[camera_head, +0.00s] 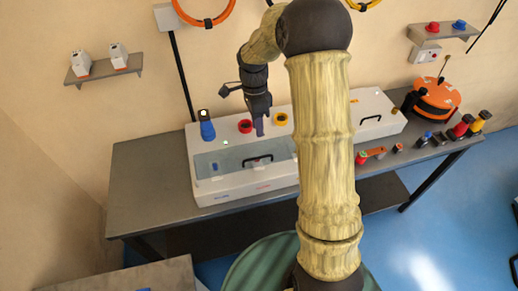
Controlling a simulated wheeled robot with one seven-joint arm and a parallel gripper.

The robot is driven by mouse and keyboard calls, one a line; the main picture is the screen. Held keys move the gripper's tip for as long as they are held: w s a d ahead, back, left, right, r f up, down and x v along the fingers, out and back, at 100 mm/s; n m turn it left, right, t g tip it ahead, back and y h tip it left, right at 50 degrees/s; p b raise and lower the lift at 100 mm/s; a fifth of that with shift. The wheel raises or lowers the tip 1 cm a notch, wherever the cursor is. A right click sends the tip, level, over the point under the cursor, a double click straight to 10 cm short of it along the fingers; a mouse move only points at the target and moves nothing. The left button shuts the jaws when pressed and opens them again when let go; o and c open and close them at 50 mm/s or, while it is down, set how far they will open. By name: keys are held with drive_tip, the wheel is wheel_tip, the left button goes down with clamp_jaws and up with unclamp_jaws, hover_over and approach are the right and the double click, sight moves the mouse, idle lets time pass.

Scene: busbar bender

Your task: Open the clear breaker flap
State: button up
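The clear flap (232,166) is a see-through panel on the front of a long white machine housing (205,192), and it looks closed. A black handle (258,159) sits on the flap. My gripper (260,128) points down above the back of the housing, behind the handle in the picture, between a red ring (245,126) and a yellow ring (281,119). It appears apart from the handle. Its fingers are too small to tell open from shut. My arm crosses the picture and hides the middle of the housing.
A blue knob (207,130) stands at the housing's left end. A second black handle (371,119) is at its right. An orange round device (437,98) and several small coloured parts lie on the grey bench (143,185). Wall shelves (103,69) hang at left and right.

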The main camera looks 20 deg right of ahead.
drive_tip(key=p, duration=0.3)
hover_over(259, 162)
wheel_tip(259, 162, down, 11)
drive_tip(key=shift+r, duration=0.2)
clamp_jaws()
